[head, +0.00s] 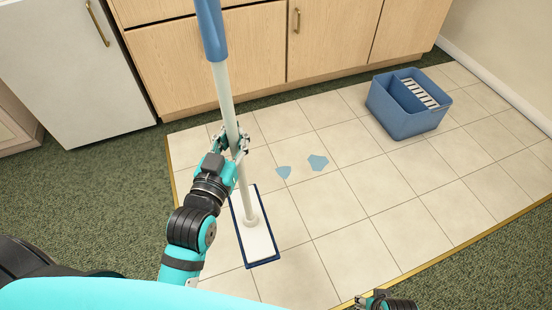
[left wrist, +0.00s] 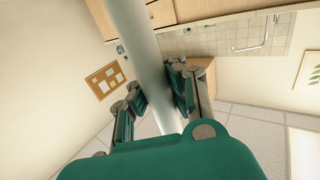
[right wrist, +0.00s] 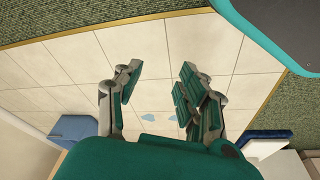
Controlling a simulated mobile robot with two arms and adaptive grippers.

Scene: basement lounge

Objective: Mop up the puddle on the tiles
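The puddle shows as two small blue patches, the left patch (head: 284,172) and the right patch (head: 318,162), on the beige tiles. The mop has a pale pole (head: 229,100) with a blue grip (head: 211,30) and a flat white head with a dark blue rim (head: 257,240). The mop head is on the tiles, left of and nearer to me than the patches, apart from them. My left gripper (head: 232,142) is shut on the pole, which passes between its fingers in the left wrist view (left wrist: 150,70). My right gripper (right wrist: 160,78) is open and empty, low at the head view's bottom edge.
A blue bucket (head: 405,115) with a white slatted insert stands on the tiles at the right. Wooden cabinets (head: 220,60) and a white appliance (head: 70,75) line the back. Green carpet (head: 90,190) surrounds the tiles, with a yellow edge strip (head: 440,250).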

